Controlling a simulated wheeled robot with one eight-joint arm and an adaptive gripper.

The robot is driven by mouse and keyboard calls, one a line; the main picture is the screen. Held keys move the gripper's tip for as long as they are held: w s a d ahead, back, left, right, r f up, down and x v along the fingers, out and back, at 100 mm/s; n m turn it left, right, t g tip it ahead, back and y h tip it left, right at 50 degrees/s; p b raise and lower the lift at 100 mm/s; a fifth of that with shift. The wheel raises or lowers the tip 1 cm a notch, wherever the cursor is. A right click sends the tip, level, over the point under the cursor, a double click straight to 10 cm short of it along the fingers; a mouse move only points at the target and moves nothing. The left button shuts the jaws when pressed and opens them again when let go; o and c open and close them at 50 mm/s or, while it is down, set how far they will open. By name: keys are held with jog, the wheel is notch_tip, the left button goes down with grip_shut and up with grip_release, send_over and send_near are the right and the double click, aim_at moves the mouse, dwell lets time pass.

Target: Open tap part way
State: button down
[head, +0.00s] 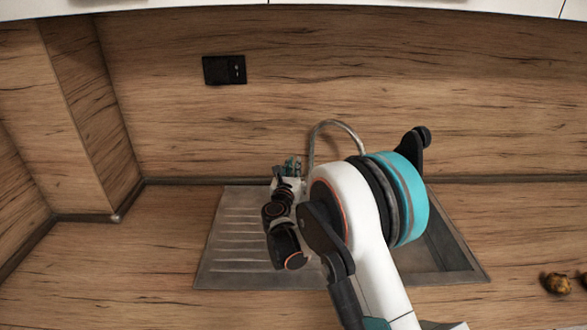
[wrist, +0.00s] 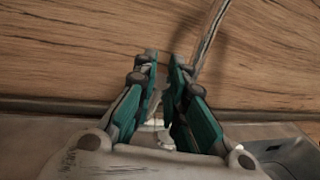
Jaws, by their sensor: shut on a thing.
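The tap's curved grey metal spout (head: 338,123) rises behind the sink in the head view, with its base hidden by my arm. In the wrist view the spout (wrist: 209,38) runs up just right of my fingers. My gripper (head: 289,164) is at the back edge of the sink, left of the spout. In the wrist view my gripper (wrist: 164,66) has its teal fingers close together around a narrow grey piece, which appears to be the tap handle (wrist: 156,100). The fingers hide much of it, so its angle is hard to read. No water stream is visible.
The steel sink's ridged drainboard (head: 235,240) lies left, and its basin (head: 446,250) is partly behind my arm. A black wall socket (head: 224,70) is on the wood splashback. A small brownish object (head: 556,283) sits on the right counter. The left counter is clear.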

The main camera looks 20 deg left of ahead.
jog(key=shift+s+d+f+m+t+b, duration=0.2)
jog(key=shift+s+f+t+b, duration=0.3)
jog(key=shift+b, duration=0.5)
jog(key=shift+s+d+f+m+t+b, duration=0.15)
jog(key=shift+s+f+t+b, duration=0.15)
jog(key=shift+s+t+b, duration=0.55)
jog(key=shift+w, duration=0.2)
jog(key=c, duration=1.6)
grip_release()
jog(key=v, duration=1.2)
jog(key=shift+r, duration=0.15)
jog(key=shift+c, duration=0.6)
